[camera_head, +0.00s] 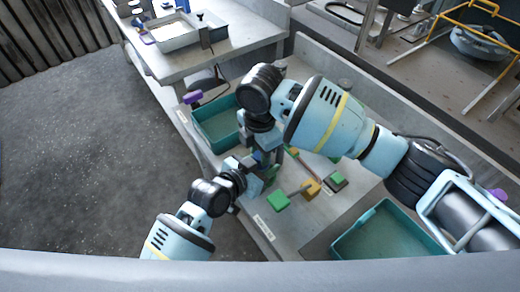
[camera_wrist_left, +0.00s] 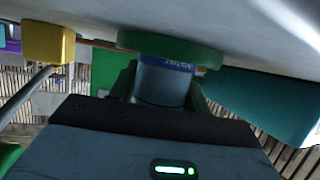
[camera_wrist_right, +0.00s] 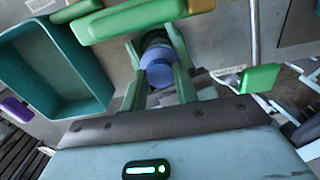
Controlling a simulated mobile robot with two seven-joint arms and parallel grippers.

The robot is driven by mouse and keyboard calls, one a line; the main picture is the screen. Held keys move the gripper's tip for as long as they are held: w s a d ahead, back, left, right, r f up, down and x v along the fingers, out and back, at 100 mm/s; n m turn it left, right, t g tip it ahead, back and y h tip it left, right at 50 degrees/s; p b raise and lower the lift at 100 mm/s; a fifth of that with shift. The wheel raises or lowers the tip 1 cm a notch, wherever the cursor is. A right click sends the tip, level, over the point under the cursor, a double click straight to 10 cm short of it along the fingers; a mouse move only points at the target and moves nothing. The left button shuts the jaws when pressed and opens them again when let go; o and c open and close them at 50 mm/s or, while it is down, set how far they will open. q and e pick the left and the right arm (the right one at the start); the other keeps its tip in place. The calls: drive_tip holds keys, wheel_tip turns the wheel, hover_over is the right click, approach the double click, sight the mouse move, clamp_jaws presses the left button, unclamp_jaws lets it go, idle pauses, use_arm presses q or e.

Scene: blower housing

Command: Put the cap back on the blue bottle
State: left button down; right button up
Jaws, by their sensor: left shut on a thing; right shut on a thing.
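My left gripper (camera_head: 258,168) is shut on the bottle (camera_wrist_left: 165,82), low over the table. In the left wrist view the bottle is grey-blue with a label strip and shows upside down; a round green piece (camera_wrist_left: 170,45) lies against its base end. My right gripper (camera_head: 262,145) points down just above the left one. In the right wrist view (camera_wrist_right: 158,60) it is shut on a round blue cap (camera_wrist_right: 160,73), with a dark ring-like part (camera_wrist_right: 155,40) beyond. The grippers hide most of the bottle in the head view. I cannot tell whether cap and bottle touch.
A teal tray (camera_head: 196,122) lies behind the grippers and another (camera_head: 340,246) at the front right. A green block (camera_head: 278,200), a yellow block (camera_head: 311,187) and a green-and-dark block (camera_head: 336,181) lie close on the right. The table edge is near on the left.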

drive_tip(key=shift+m, duration=0.8)
drive_tip(key=o, duration=1.1)
drive_tip(key=shift+r, duration=2.25)
drive_tip(key=shift+c, duration=0.4)
